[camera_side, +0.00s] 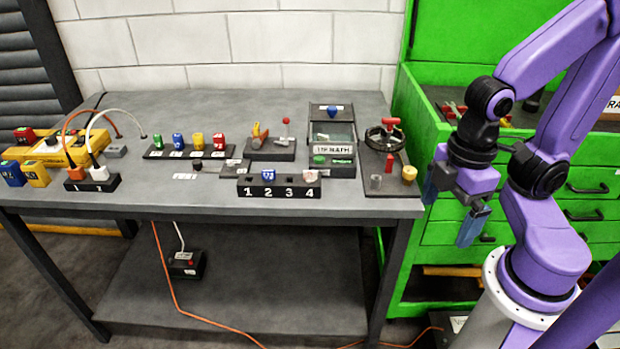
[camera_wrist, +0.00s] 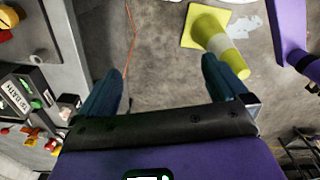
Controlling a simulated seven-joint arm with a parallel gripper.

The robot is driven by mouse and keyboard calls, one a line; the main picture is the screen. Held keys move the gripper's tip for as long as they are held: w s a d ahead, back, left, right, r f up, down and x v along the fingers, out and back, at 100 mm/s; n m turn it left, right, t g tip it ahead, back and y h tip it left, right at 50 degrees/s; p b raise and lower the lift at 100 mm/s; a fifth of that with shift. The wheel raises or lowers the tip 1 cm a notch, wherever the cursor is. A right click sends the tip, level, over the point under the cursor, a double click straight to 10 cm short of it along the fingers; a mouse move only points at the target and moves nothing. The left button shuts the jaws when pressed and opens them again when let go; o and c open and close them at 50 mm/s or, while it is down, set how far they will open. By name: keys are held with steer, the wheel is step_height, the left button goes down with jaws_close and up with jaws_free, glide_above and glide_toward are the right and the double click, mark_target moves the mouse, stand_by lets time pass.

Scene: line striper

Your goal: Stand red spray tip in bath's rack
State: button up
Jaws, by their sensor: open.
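A small red piece (camera_side: 390,160), which looks like the red spray tip, stands upright on the dark plate at the bench's right end. A larger red T-shaped piece (camera_side: 390,122) sits at the handwheel behind it. The bath (camera_side: 344,171) is a dark box with a white BATH label, left of that plate; its label (camera_wrist: 18,97) shows in the wrist view. A green piece (camera_side: 318,160) is at its front and a blue one (camera_side: 333,110) at its back. The rack's slots are too small to make out. My gripper (camera_side: 449,222) is open and empty, right of the bench edge; its fingers (camera_wrist: 161,66) point over the floor.
The handwheel (camera_side: 378,138), a yellow piece (camera_side: 409,173) and a grey cylinder (camera_side: 376,182) crowd the plate. A green cabinet (camera_side: 450,235) is behind my arm.

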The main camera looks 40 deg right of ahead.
steer(key=c, duration=0.5)
steer(key=shift+w+a, duration=0.2)
steer(key=shift+w, duration=0.1)
steer(key=c, duration=0.5)
steer(key=shift+m, duration=0.5)
steer(key=w+a, duration=0.1)
steer(key=w, duration=0.1)
steer(key=w+a+r, duration=0.1)
steer(key=w, duration=0.2)
steer(key=w+a, duration=0.1)
steer(key=w, duration=0.2)
steer(key=shift+w+a+r, duration=0.15)
steer(key=shift+w+r, duration=0.05)
steer(key=shift+w, duration=0.05)
steer(key=shift+c, duration=0.9)
steer(key=m, duration=0.3)
glide_toward(310, 171)
steer(key=shift+w+a+f, duration=0.1)
steer(key=shift+f, duration=4.4)
